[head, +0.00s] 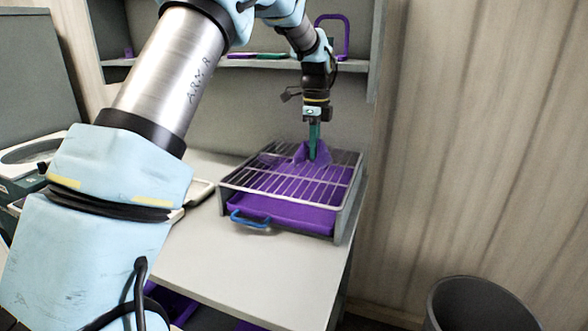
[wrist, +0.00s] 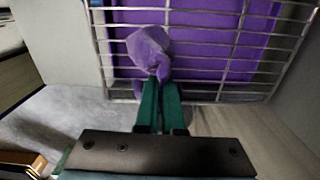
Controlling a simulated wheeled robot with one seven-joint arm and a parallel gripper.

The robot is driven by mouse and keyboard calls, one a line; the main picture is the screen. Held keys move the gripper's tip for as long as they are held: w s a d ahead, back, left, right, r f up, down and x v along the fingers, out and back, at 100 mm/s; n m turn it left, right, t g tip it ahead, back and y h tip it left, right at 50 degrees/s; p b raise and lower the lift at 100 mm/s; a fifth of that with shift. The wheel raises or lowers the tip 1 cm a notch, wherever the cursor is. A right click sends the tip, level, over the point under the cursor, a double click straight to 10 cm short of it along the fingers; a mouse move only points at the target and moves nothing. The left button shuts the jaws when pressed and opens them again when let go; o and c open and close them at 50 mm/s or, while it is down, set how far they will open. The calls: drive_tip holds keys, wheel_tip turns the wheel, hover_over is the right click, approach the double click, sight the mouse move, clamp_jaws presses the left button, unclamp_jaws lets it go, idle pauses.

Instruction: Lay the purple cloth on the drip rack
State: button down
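The purple cloth (head: 300,154) is bunched at the tips of my gripper (head: 313,150), over the far part of the drip rack (head: 228,184). In the wrist view the cloth (wrist: 148,48) spreads from the green fingertips (wrist: 161,84) over the wire bars. My gripper points down, and its fingers are close together on a pinch of the cloth. The rack is a metal wire grid, also in the wrist view (wrist: 98,50). I cannot tell how much of the cloth touches the bars.
The rack stands near the right edge of the pale counter (head: 250,275). A shelf (head: 245,63) is behind my arm. A dark bin (head: 480,305) stands on the floor at right.

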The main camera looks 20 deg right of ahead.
drive_tip(key=shift+f, duration=0.1)
drive_tip(key=shift+c, duration=1.6)
unclamp_jaws()
wheel_tip(320, 180, up, 11)
drive_tip(key=b, duration=0.2)
drive_tip(key=shift+f, duration=0.1)
drive_tip(key=s+a+f+n, duration=0.2)
drive_tip(key=a+f+n, duration=0.3)
drive_tip(key=a, duration=0.4)
drive_tip(key=s+a+f+n+t, duration=0.1)
drive_tip(key=s+a+f+n, duration=0.15)
drive_tip(key=a+n, duration=0.6)
drive_tip(key=s+a+f+n, duration=0.2)
drive_tip(key=a+f+n, duration=0.25)
drive_tip(key=a, duration=0.65)
drive_tip(key=s+a+f+n, duration=0.5)
drive_tip(key=s+a+n, duration=0.2)
drive_tip(key=s, duration=0.3)
drive_tip(key=shift+a+n+t, duration=0.3)
drive_tip(key=shift+a, duration=0.35)
